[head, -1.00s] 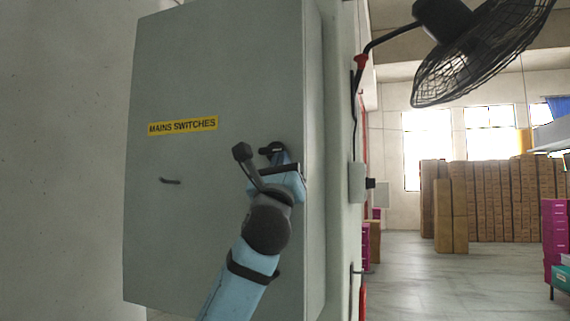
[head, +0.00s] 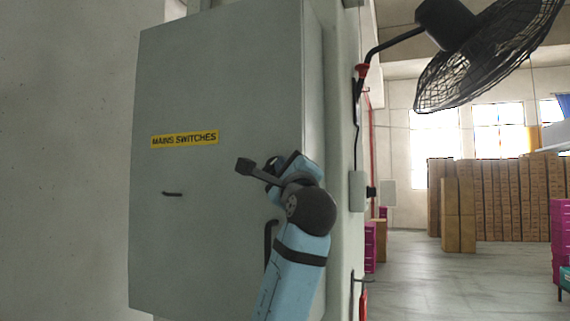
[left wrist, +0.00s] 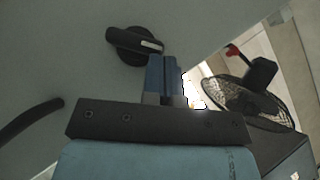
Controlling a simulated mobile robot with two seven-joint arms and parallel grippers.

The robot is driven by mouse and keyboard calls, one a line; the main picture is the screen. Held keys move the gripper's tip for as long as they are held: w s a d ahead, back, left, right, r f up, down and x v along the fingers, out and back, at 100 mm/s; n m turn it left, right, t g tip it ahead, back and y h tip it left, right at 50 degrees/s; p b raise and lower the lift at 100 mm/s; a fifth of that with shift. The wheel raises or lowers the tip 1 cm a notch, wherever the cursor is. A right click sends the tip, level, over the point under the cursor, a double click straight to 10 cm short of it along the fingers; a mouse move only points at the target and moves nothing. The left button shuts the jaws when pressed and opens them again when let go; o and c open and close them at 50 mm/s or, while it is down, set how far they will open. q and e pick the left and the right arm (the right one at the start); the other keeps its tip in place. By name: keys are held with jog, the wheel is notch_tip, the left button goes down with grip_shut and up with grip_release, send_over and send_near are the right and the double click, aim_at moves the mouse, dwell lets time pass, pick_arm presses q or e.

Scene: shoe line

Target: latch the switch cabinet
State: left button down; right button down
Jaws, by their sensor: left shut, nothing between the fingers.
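The grey switch cabinet (head: 220,80) is on the wall, with a yellow MAINS SWITCHES label (head: 184,139) on its door. The door looks closed; I cannot tell whether it is fully flush. A dark upright handle (head: 269,242) is near its right edge and shows at left in the left wrist view (left wrist: 28,120). A black turn knob (left wrist: 128,42) with a white mark is on the grey face, just beyond and left of my left fingertips. My left gripper (left wrist: 167,68) is shut and empty, apart from the handle; contact with the knob is unclear. My right gripper is out of view.
A small dark fitting (head: 172,194) is on the left of the door. A black fan (head: 482,55) juts from the wall at upper right. Beyond are stacked brown boxes (head: 505,200) and open floor (head: 430,270).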

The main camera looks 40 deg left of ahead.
pick_arm(q)
jog(key=r+n+g+p, duration=0.1)
jog(key=n, duration=0.1)
jog(key=n+g+h+p, duration=0.1)
jog(key=n+g+p, duration=0.1)
jog(key=r+n+g+p, duration=0.1)
jog(key=n+g+p, duration=0.1)
jog(key=shift+a+r+n+h, duration=0.25)
jog(key=shift+r+n+h, duration=0.05)
jog(key=shift+n+h, duration=0.1)
jog(key=shift+f, duration=0.15)
